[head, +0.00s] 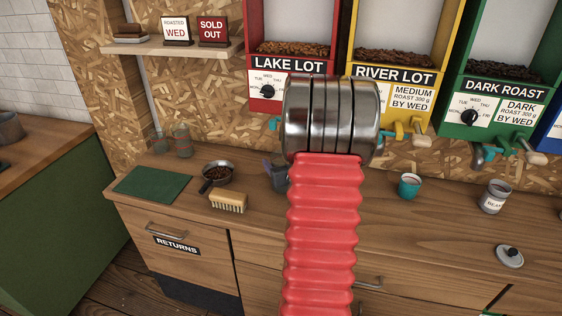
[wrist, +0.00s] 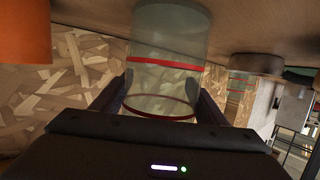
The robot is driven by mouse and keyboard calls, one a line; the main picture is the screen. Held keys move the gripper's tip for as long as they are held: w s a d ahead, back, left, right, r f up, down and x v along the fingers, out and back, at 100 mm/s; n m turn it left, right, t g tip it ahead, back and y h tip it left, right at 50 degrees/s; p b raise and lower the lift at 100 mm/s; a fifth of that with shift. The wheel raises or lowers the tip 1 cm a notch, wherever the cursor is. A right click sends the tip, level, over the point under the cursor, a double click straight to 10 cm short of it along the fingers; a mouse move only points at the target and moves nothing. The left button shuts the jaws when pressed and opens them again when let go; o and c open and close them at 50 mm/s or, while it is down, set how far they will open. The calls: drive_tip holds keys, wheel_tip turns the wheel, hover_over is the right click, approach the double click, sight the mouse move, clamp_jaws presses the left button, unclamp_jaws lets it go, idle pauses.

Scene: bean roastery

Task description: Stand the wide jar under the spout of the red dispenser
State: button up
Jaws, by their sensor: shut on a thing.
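The wide jar (wrist: 165,50), clear glass with red bands, is between my gripper's fingers (wrist: 163,88) in the wrist view, which looks upside down. My gripper is shut on it. The jar's base end is by the counter; I cannot tell whether it touches. In the head view my arm hides the jar and most of my gripper. The red dispenser (head: 257,88), labelled LAKE LOT, is on the wall behind my arm. A teal part (head: 274,124) shows below it; its spout is hidden.
Two glass jars (head: 181,142) stand at the counter's back left. A bean pan (head: 217,188), brush (head: 229,202) and green mat (head: 152,185) lie left of my arm. A teal cup (head: 409,186), white-labelled tin (head: 495,197) and grey lid (head: 509,256) are on the right.

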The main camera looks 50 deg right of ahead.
drive_tip(key=o, duration=1.2)
drive_tip(key=shift+c, duration=0.2)
drive_tip(key=shift+r, duration=0.1)
drive_tip(key=v, duration=1.2)
drive_tip(key=shift+s, duration=0.1)
